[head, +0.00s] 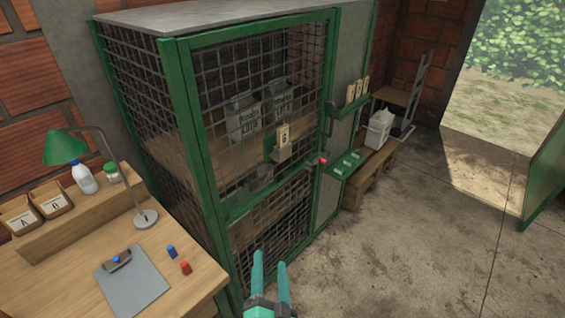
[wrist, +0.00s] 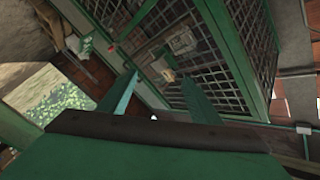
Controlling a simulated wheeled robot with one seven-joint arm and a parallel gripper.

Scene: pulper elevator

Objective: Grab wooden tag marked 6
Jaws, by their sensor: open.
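A pale wooden tag (head: 283,136) with a dark mark that looks like a 6 stands upright in a small block holder (head: 281,153) at the front of the green mesh cage (head: 190,140). In the wrist view a small pale shape (wrist: 168,75) at the cage front, seen between the fingers, looks like this tag and holder. My gripper (head: 270,259) is open and empty, low in front of the cage, below the tag and apart from it. In the wrist view its two teal fingers (wrist: 159,79) are spread.
Several similar tags (head: 357,91) stand in a green rack right of the cage door. A green shelf (head: 347,163) with small items sits below it. The concrete floor (head: 400,250) at right is clear.

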